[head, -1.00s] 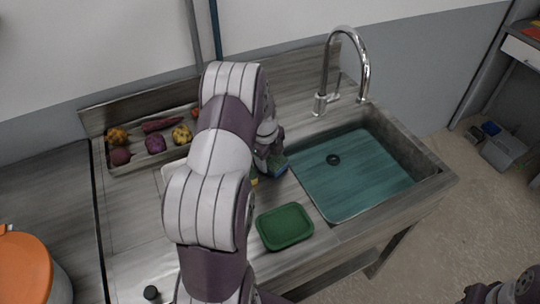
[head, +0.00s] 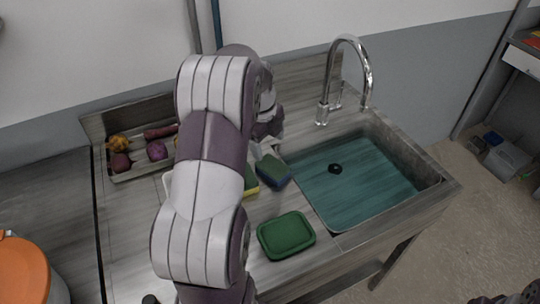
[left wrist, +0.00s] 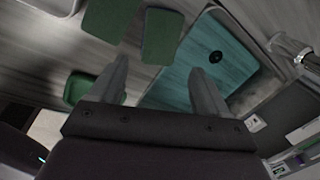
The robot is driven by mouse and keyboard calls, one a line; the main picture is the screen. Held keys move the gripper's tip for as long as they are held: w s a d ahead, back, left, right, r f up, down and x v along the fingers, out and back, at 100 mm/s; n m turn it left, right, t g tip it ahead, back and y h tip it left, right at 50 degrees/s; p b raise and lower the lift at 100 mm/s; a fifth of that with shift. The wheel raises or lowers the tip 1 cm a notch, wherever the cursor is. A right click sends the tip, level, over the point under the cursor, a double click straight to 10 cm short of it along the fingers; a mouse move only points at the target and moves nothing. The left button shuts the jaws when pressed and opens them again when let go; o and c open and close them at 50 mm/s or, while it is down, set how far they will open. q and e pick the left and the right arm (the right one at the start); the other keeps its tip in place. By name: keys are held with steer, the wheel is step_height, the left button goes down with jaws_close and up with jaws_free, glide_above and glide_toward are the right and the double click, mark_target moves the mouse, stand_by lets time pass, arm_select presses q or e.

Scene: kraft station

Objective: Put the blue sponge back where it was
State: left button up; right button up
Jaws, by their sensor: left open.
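The blue sponge (head: 273,171), with a green top, lies on the counter by the sink's left edge. Its green top also shows in the left wrist view (left wrist: 161,36). A yellow sponge with a green top (head: 250,183) lies just left of it, partly hidden by my arm; its top shows in the left wrist view (left wrist: 107,17). My left gripper (head: 260,148) is just behind and above the blue sponge in the head view. In the left wrist view its fingers (left wrist: 158,68) are wide apart with nothing between them. My right gripper is not in clear view.
A green dish (head: 286,235) sits in front of the sponges. The sink basin (head: 365,185) and the tap (head: 345,70) are to the right. A tray of produce (head: 130,172) stands at the back left. An orange-lidded container (head: 22,270) is at the lower left.

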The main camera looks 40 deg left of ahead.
arm_select(q)
steer(key=s+d+f+n, duration=0.1)
steer(key=s+d+n, duration=0.6)
steer(key=d+n, duration=0.2)
steer(key=s+d+f+n, duration=0.1)
steer(key=s+d+n, duration=0.6)
steer(key=d+n, duration=0.2)
steer(key=shift+d+f+n+g, duration=0.3)
steer(key=shift+d+f+n, duration=0.1)
steer(key=shift+d, duration=0.75)
